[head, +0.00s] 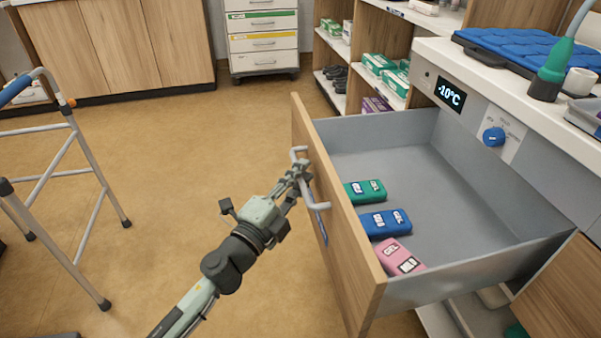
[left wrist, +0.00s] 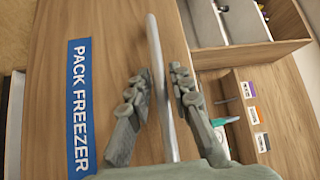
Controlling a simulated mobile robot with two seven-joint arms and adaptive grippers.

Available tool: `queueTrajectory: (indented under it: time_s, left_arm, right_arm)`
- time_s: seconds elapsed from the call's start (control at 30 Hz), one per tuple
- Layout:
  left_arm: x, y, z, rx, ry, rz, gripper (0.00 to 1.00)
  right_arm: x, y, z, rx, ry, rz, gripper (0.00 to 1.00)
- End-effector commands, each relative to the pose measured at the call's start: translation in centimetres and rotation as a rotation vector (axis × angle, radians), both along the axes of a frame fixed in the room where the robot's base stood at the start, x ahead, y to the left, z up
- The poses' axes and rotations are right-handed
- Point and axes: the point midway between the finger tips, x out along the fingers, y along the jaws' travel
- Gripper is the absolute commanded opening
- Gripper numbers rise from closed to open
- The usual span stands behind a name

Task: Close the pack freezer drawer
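The pack freezer drawer (head: 345,230) stands pulled out in the head view, with a wooden front and grey inside. A green gel pack (head: 365,191), a blue one (head: 385,224) and a pink one (head: 398,257) lie in it near the front. Its pale bar handle (head: 318,207) also shows in the left wrist view (left wrist: 155,45), beside the blue "PACK FREEZER" label (left wrist: 79,105). My left gripper (head: 301,171) is at the handle. Its fingers (left wrist: 162,82) are apart, one on each side of the bar, with a small gap visible. My right gripper is not in view.
The freezer's panel shows -10°C on a display (head: 450,94) above a blue knob (head: 494,136). A walking frame (head: 80,150) stands at the left. Shelves (head: 375,50) and a drawer cart (head: 262,40) are behind. The floor between is clear.

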Motion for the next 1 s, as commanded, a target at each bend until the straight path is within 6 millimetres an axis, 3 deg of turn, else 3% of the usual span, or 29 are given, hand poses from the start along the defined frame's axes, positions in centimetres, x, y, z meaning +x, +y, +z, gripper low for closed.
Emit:
queueTrajectory:
  time_s: [0.23, 0.4, 1.0]
  left_arm:
    - [0.12, -0.07, 0.04, 0.0, -0.001, -0.001, 0.2]
    - [0.1, -0.06, 0.03, -0.001, 0.0, -0.001, 0.01]
    - [0.37, -0.91, 0.05, -0.004, 0.0, 0.0, 0.0]
  right_arm:
    - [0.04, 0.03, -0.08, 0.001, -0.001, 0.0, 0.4]
    - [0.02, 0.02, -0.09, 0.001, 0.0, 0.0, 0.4]
    - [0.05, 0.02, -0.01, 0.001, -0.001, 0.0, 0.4]
